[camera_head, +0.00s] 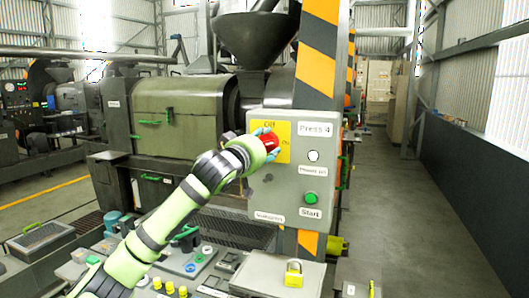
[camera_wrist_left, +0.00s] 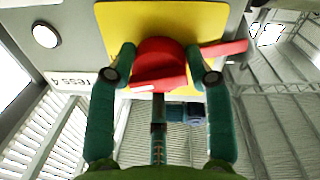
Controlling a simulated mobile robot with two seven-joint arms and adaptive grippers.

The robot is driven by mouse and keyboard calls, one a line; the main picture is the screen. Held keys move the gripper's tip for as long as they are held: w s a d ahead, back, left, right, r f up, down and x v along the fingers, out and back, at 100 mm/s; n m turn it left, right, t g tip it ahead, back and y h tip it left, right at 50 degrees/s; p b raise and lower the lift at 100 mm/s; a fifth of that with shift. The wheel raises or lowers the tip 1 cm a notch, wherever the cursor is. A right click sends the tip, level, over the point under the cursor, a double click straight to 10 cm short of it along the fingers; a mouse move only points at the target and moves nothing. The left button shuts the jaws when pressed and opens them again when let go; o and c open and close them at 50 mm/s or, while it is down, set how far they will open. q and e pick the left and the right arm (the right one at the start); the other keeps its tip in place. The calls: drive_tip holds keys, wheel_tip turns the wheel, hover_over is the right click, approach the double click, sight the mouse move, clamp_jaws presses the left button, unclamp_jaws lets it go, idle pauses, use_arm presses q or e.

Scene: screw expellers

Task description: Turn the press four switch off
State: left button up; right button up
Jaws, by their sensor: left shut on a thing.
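The press four switch is a red rotary knob (camera_head: 269,142) on a yellow plate (camera_head: 284,150) marked "Off" and "On", on a grey control box (camera_head: 265,189) labelled "Press 4". My left gripper (camera_head: 265,140) is at the knob with its fingers on it. In the left wrist view the two teal fingers of the gripper (camera_wrist_left: 160,70) are on either side of the red knob (camera_wrist_left: 159,62), closed on it. A red bar reaches out past the right finger in that view. The knob's exact setting is partly hidden. My right gripper is not in view.
The box also has a white lamp (camera_head: 313,156) and a green Start button (camera_head: 311,198). An orange-and-black striped post (camera_head: 316,66) stands behind the box. The aisle (camera_head: 410,220) at right is clear.

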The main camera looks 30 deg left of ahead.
use_arm(q)
drive_tip(key=n+b, duration=0.2)
drive_tip(key=n, duration=0.4)
drive_tip(key=shift+r+n+y, duration=0.1)
drive_tip(key=shift+n+y, duration=0.3)
drive_tip(key=shift+n+t, duration=0.3)
drive_tip(key=shift+n, duration=0.7)
drive_tip(key=n, duration=0.3)
drive_tip(key=shift+n+y, duration=0.3)
drive_tip(key=shift+n+p, duration=0.85)
drive_tip(key=shift+n, duration=0.75)
drive_tip(key=o, duration=1.2)
drive_tip(key=shift+c, duration=0.2)
drive_tip(key=shift+a+f, duration=0.15)
drive_tip(key=shift+f, duration=0.05)
